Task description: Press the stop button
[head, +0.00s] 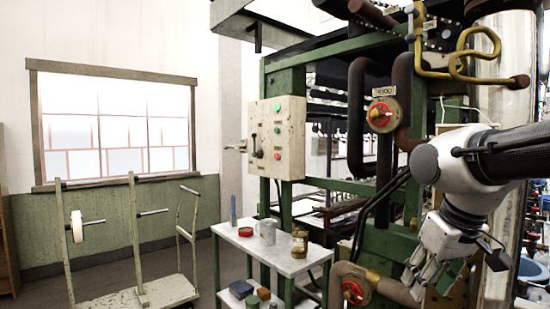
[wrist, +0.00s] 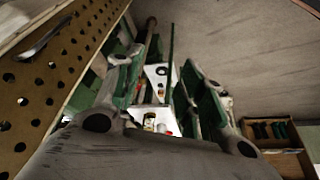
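The labels are too small to read, so I cannot confirm which one is marked stop. My gripper (head: 414,282) hangs low at the right, well away from the box and pointing down. In the wrist view its two fingers (wrist: 163,62) stand apart with nothing between them. The control box cannot be made out there.
A white shelf cart (head: 285,262) with jars and a mug stands below the box. Pipes with red valve wheels (head: 380,114) rise between my arm and the box. A pale green trolley (head: 150,292) stands at the left. A perforated board (wrist: 60,75) shows in the wrist view.

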